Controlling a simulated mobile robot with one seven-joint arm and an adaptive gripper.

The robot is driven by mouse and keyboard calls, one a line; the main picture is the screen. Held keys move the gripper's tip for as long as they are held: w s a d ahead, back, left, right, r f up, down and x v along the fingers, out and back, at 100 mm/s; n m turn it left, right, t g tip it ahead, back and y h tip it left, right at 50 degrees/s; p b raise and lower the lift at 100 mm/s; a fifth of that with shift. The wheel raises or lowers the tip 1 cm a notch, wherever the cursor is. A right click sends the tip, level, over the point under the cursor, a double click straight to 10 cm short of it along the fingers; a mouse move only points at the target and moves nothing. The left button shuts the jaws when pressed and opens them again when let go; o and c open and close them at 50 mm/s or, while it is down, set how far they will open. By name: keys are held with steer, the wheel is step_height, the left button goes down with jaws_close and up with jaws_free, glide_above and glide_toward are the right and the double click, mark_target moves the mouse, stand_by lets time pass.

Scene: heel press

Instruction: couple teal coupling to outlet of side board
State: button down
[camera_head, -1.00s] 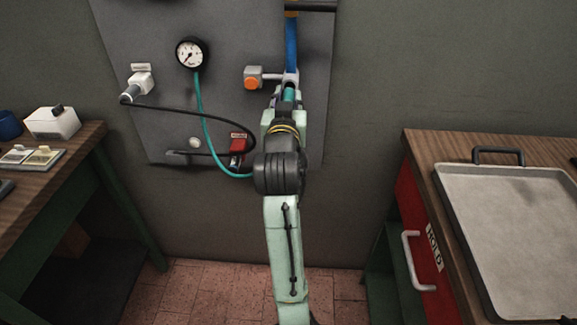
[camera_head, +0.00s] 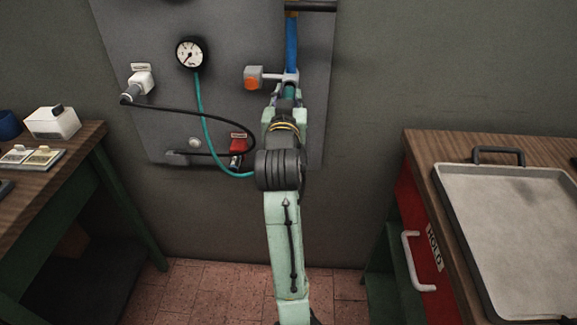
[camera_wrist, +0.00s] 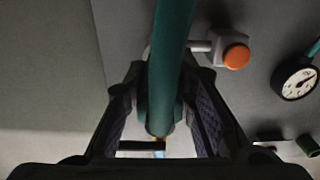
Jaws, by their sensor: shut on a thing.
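The teal coupling (camera_head: 289,91) is in my gripper (camera_head: 287,99), just below the grey fitting at the lower end of the blue pipe (camera_head: 291,45) on the side board (camera_head: 230,35). In the wrist view the teal body (camera_wrist: 167,80) runs down between my two dark fingers (camera_wrist: 165,100), which are shut on it. The gripper hides much of the coupling in the head view. I cannot tell whether its end touches the grey outlet fitting (camera_head: 290,77) or is seated in it.
An orange-faced grey knob (camera_head: 252,78) sticks out left of the outlet. Benches stand at both sides; the right one carries a tray (camera_head: 455,200).

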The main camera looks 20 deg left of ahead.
steer(key=shift+x, duration=1.05)
steer(key=c, duration=1.3)
jaws_free()
